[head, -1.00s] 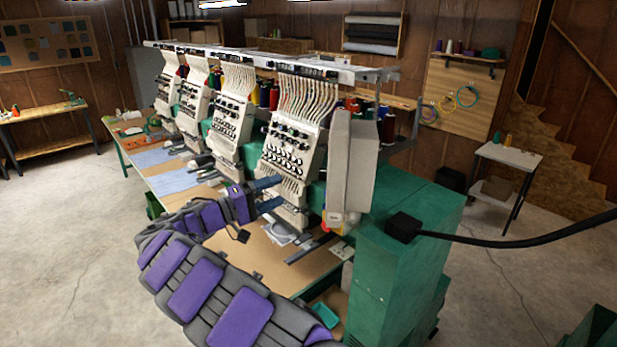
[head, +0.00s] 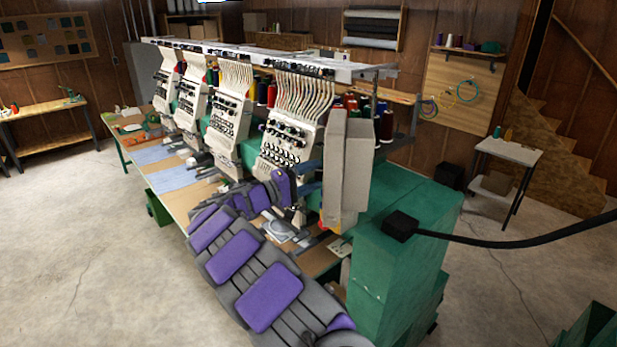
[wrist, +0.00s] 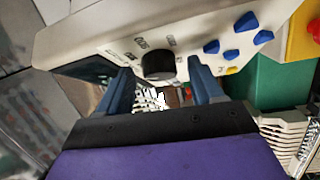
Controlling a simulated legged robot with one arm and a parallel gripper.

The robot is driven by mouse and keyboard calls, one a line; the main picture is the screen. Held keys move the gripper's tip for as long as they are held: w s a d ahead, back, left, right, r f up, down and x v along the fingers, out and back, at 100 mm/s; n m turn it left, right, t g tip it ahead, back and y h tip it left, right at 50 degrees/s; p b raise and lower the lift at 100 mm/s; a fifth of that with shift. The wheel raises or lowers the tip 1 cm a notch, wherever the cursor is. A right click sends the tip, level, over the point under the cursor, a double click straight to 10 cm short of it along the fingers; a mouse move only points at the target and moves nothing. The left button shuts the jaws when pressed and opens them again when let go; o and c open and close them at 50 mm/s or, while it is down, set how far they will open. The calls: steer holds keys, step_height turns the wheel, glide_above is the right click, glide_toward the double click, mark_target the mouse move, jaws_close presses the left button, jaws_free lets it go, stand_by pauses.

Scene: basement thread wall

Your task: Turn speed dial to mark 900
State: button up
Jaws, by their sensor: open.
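The black speed dial (wrist: 158,64) is a round knob on the light panel (wrist: 200,28) in the wrist view. Printed marks surround it, one reading like 500; I cannot make out 900. My gripper (wrist: 165,85) is open, with one blue finger to the left of the dial and one to the right, a little below it in the picture. I cannot tell whether either finger touches it. In the head view the control box (head: 347,170) shows from its side and back, and the dial is hidden. My gripper (head: 305,190) is partly hidden behind my arm and the box.
Several blue buttons (wrist: 232,46) and a red button (wrist: 315,28) on yellow sit right of the dial. The green machine cabinet (head: 400,260) stands beside the control box. Embroidery heads (head: 290,140) line the machine to the left. The floor at left is clear.

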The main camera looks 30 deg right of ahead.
steer(key=shift+d, duration=0.3)
steer(key=shift+c, duration=1)
steer(key=shift+a, duration=0.15)
steer(key=c, duration=0.9)
steer(key=shift+o, duration=0.2)
steer(key=shift+f+b, duration=0.2)
steer(key=shift+b, duration=0.25)
steer(key=shift+w+d+f+m+g+h+b, duration=0.15)
steer(key=shift+m+g+h+b, duration=0.5)
steer(key=shift+m+g+b, duration=1.1)
steer(key=shift+w+f+m+g+h+b, duration=0.15)
steer(key=shift+m+g+h+b, duration=0.6)
steer(key=shift+m+b, duration=1.85)
steer(key=shift+d+f+m+g+h+b, duration=0.15)
steer(key=shift+m+g+h+b, duration=0.35)
steer(key=shift+m+g+b, duration=1.3)
steer(key=shift+m, duration=0.65)
